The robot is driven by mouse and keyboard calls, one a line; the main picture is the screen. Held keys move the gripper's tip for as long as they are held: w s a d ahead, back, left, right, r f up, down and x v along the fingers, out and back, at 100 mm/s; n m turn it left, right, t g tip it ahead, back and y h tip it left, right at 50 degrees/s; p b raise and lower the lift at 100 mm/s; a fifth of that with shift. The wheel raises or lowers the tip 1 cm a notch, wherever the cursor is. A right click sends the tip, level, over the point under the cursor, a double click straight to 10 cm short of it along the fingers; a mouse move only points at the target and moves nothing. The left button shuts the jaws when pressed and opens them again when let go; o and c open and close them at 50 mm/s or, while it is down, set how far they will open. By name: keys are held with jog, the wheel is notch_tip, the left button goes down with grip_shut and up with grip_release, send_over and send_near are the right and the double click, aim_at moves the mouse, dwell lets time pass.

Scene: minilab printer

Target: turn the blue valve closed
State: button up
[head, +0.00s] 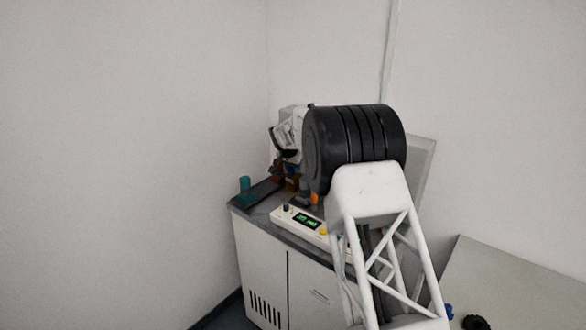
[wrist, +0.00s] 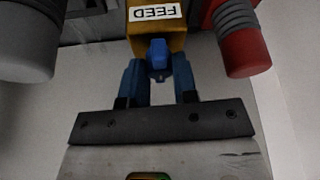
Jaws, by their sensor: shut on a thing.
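The blue valve (wrist: 157,52) shows at the top middle of the wrist view, on a brass-coloured block (wrist: 176,40) with an upside-down FEED label. My gripper (wrist: 158,68) has its two blue fingers on either side of the valve handle and is shut on it. In the head view my arm hides the gripper, and I cannot make out the valve there.
In the wrist view a red cylinder (wrist: 242,50) is close on the right and a grey one (wrist: 25,45) on the left.

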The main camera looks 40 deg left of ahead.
jog(key=shift+n, duration=0.4)
jog(key=n+y, duration=0.1)
jog(key=n, duration=0.3)
jog(key=shift+r+g+y, duration=0.1)
jog(key=shift+g+y, duration=0.3)
jog(key=n+g+y, duration=0.1)
jog(key=n, duration=0.3)
jog(key=shift+w, duration=0.1)
jog(key=n+g, duration=0.1)
jog(key=n, duration=0.3)
jog(key=shift+w+n+g+y, duration=0.1)
jog(key=shift+n+g+y, duration=0.3)
jog(key=shift+n+g, duration=0.9)
jog(key=shift+n, duration=1.3)
jog(key=o, duration=0.9)
jog(key=shift+d, duration=0.1)
